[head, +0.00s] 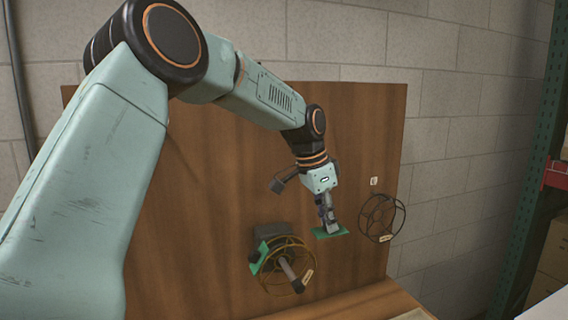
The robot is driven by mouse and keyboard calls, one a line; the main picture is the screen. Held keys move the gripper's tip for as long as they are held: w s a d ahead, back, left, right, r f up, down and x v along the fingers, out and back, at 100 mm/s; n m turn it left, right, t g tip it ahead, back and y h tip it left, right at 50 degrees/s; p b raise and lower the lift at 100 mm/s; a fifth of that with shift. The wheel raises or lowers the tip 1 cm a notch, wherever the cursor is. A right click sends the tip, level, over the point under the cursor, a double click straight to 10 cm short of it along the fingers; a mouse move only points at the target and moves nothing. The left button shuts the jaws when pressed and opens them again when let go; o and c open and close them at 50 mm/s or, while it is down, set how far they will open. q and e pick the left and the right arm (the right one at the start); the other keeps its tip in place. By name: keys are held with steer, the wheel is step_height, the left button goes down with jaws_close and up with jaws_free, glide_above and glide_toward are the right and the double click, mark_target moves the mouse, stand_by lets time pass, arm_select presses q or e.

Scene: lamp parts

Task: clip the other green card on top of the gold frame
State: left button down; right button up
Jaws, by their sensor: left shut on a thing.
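My left gripper (329,222) points down in front of the brown wooden board and is shut on a green card (337,234). The card lies roughly flat under the fingertips, which hide part of it. The gold frame (265,283), a round wire ring with spokes, is at lower left of the gripper. Another green card (257,257) is at the left side of the gold frame. The held card looks apart from the gold frame, up and to its right. My right gripper is not in view.
A dark round wire frame (364,226) with a small tag is on the board to the right of the gripper. A grey block (283,231) sits behind the top of the gold frame. A grey rod (289,271) sticks out of its middle. A green metal upright (535,150) stands at far right.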

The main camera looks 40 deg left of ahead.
arm_select(q)
steer(key=s+a+r+p, duration=0.2)
steer(key=a+r+p, duration=0.25)
steer(key=a, duration=0.55)
steer(key=f, duration=0.2)
steer(key=a+f+b, duration=0.1)
steer(key=f, duration=0.2)
steer(key=shift+a, duration=0.1)
steer(key=shift+f+b, duration=0.35)
steer(key=shift+f, duration=0.1)
steer(key=shift+s+f, duration=0.1)
steer(key=shift+f, duration=0.2)
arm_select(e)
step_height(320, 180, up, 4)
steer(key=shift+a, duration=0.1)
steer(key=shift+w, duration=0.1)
arm_select(q)
steer(key=shift+f, duration=0.3)
